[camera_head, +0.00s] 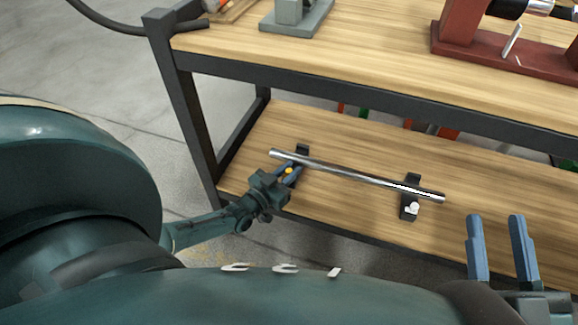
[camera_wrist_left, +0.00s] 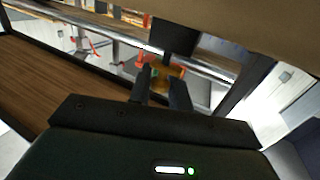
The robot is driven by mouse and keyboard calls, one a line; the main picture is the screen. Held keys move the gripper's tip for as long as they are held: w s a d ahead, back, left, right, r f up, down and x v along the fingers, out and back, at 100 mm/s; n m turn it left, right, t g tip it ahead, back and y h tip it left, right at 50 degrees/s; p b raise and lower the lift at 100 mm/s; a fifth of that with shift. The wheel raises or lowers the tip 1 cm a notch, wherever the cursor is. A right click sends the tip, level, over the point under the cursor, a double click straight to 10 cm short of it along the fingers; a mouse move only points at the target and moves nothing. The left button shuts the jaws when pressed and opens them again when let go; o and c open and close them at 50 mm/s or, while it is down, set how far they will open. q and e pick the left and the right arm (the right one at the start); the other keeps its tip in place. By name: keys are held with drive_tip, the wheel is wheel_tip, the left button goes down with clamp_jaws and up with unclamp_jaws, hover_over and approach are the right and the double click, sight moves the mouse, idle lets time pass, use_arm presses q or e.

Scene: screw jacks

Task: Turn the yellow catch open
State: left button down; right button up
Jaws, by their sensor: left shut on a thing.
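The yellow catch (camera_head: 289,170) is a small yellow piece at the left black bracket (camera_head: 302,152) on the lower shelf. A steel bar (camera_head: 350,174) lies across the left bracket and a right black bracket (camera_head: 410,190). A white catch (camera_head: 411,208) is on the right bracket. My right gripper (camera_head: 503,245) is open and empty, near the shelf's front edge.
The lower shelf (camera_head: 340,205) is wooden and mostly bare around the bar. A dark table leg (camera_head: 185,100) stands left of the left bracket. The upper bench top (camera_head: 350,60) overhangs the shelf and bears a red fixture (camera_head: 500,62) and a grey block (camera_head: 298,20).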

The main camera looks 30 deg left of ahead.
sight(287, 173)
use_arm(q)
drive_tip(key=c, duration=1.4)
unclamp_jaws()
drive_tip(key=shift+o, duration=0.2)
drive_tip(key=shift+s, duration=0.1)
